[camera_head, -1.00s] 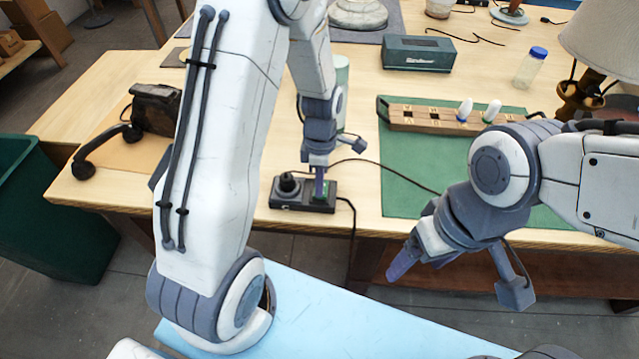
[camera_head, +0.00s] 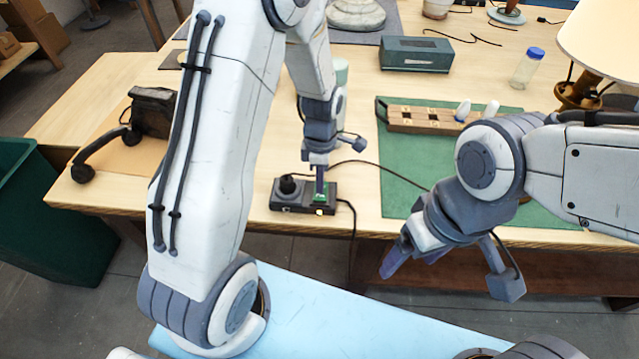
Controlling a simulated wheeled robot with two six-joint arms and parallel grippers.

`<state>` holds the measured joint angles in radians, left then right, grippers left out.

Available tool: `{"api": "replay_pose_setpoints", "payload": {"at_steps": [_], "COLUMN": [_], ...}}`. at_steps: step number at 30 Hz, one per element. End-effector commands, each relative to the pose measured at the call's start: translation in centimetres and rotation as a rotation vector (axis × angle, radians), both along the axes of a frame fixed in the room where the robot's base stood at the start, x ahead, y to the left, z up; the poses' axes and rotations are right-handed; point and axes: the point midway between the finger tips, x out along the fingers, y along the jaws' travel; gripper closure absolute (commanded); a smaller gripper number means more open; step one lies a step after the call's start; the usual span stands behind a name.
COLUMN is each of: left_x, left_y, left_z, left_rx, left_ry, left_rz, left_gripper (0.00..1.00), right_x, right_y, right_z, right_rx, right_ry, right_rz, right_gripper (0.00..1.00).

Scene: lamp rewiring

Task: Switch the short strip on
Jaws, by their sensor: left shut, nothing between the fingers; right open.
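The short strip (camera_head: 287,208) is a small black power strip near the table's front edge. A black plug (camera_head: 288,185) stands in its left socket. A green switch (camera_head: 323,199) is at its right end, with a small pale bright spot on the strip's front below it. My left gripper (camera_head: 320,194) is shut and empty, pointing down with its tips at the switch; whether they touch it I cannot tell. My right gripper (camera_head: 448,274) is open and empty, in front of the table's edge. The lamp's shade (camera_head: 602,38) at the upper right glows warm cream.
A green mat (camera_head: 400,195) holds a wooden strip (camera_head: 425,118) with white bulbs. A dark teal box (camera_head: 415,54) and a blue-capped jar (camera_head: 528,68) stand behind. A black telephone handset (camera_head: 100,150) lies left. Black cables run from the short strip.

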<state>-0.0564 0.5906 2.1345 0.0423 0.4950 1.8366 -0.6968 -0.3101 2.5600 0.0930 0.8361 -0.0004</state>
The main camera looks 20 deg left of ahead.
Motion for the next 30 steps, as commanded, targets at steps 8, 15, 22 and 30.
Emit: {"api": "replay_pose_setpoints", "payload": {"at_steps": [8,15,22,30], "left_x": [0.0,-0.1,-0.3,-1.1], "left_y": [0.0,0.1,0.1,-0.1], "left_z": [0.0,1.9,5.3,11.0], "left_rx": [0.000,0.000,0.000,0.000], "left_ry": [0.001,0.000,-0.006,-0.006], "left_rz": [0.000,0.001,0.003,0.003], "left_gripper": [1.00,1.00,1.00,1.00], "right_x": [0.0,0.0,0.0,0.0], "right_y": [0.0,0.0,0.0,0.0], "right_z": [0.0,1.8,3.7,2.8], "right_rx": [0.000,0.000,0.001,-0.001], "right_ry": [0.000,0.000,-0.001,0.001], "right_rz": [0.000,0.000,-0.001,-0.001], "right_gripper": [0.22,0.22,0.22,0.22]}}
